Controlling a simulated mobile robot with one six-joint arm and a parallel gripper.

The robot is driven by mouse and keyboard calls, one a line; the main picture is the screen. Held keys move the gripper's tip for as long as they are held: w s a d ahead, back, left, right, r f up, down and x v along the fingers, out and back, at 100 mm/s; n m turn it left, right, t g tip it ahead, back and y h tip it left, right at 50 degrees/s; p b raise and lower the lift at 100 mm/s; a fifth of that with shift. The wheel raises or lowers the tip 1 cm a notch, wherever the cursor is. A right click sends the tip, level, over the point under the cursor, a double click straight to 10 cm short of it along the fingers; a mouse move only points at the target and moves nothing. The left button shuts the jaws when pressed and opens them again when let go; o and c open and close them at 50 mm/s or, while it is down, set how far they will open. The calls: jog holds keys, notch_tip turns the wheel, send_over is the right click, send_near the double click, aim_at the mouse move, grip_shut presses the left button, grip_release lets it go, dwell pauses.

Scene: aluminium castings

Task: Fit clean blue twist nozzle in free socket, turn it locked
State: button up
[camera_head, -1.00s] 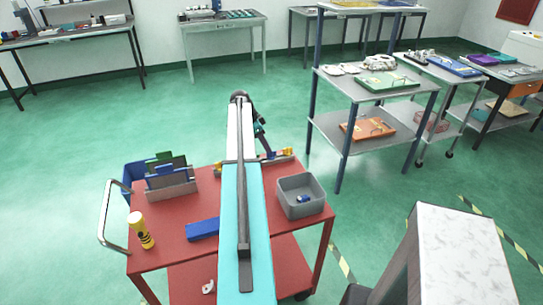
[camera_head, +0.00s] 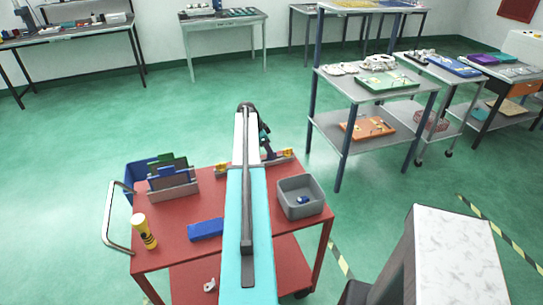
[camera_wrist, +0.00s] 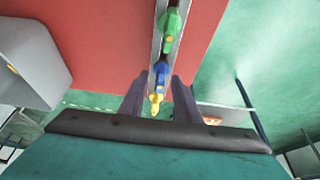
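In the wrist view a pale rail carries a green nozzle or fitting (camera_wrist: 171,30), a blue one (camera_wrist: 161,72) and a yellow tip (camera_wrist: 156,101). My gripper (camera_wrist: 158,100) has its two dark fingers spread, one on each side of the rail's near end, with gaps to the blue and yellow pieces. A small blue piece (camera_head: 303,199) lies in the grey bin (camera_head: 291,181). Which socket is free cannot be told.
The grey bin shows left in the wrist view (camera_wrist: 28,60). A shelf rack (camera_head: 333,84) stands behind right.

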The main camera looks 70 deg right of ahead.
jog(key=shift+s+d+f, duration=0.1)
jog(key=shift+f, duration=0.3)
grip_shut()
jog(key=shift+r, duration=0.15)
dwell(0.4)
jog(key=shift+r+b, duration=0.9)
jog(key=shift+r, duration=0.25)
jog(key=s+a+r+b, duration=0.1)
jog(key=s+a+b, duration=0.1)
jog(key=a, duration=0.5)
jog(key=s+a+r+b, duration=0.1)
jog(key=s+a+b, duration=0.2)
jog(key=a, duration=0.5)
jog(key=shift+r, duration=0.2)
jog(key=shift+a, duration=0.1)
